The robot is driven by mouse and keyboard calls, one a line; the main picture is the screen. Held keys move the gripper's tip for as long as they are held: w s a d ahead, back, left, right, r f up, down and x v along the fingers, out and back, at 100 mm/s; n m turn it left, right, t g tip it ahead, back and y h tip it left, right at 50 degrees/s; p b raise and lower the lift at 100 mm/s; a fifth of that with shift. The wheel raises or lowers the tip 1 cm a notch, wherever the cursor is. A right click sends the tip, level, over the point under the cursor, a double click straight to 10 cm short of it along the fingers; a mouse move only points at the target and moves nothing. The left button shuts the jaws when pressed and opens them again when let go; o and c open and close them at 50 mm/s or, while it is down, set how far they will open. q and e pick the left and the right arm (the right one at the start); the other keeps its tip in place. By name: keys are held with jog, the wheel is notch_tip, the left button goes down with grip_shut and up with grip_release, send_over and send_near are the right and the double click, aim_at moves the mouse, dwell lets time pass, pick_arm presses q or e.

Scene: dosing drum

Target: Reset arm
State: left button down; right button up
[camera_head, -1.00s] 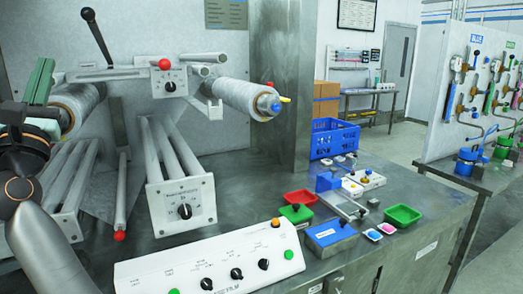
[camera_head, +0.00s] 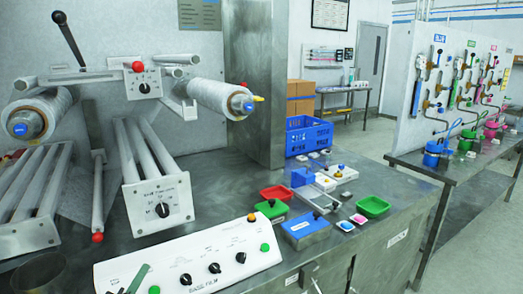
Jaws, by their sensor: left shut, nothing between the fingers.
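Of my left gripper (camera_head: 137,279), only a small green tip shows at the bottom edge of the head view, in front of the white control panel (camera_head: 205,262). It is shut, with nothing seen in it. The rest of my left arm is out of the picture. My right gripper is not in view. The machine with film rolls (camera_head: 216,97) stands behind the panel on the left, with a dial box (camera_head: 160,205) under the rolls.
The metal bench holds a blue box (camera_head: 306,230), red (camera_head: 274,193) and green (camera_head: 373,207) trays and a blue crate (camera_head: 308,138). A steel pillar (camera_head: 255,80) stands behind. A second bench with coloured pots (camera_head: 436,153) is at the right. Floor between benches is clear.

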pick_arm(q)
jog(key=s+d+f+m+g+h, duration=0.1)
jog(key=s+d+f+m+g, duration=0.1)
jog(key=s+f, duration=0.6)
jog(key=s+d+f+m+g, duration=0.3)
jog(key=s+d+f+m, duration=0.2)
jog(key=s+f+m, duration=0.2)
jog(key=s+d+f+m+g+h, duration=0.1)
jog(key=s+f+m, duration=0.4)
jog(key=s+f, duration=0.6)
jog(key=d+g, duration=0.1)
jog(key=d, duration=0.1)
jog(key=shift+s+d+f+g+h, duration=0.15)
jog(key=shift+d+f+g+h, duration=0.15)
jog(key=shift+d, duration=0.1)
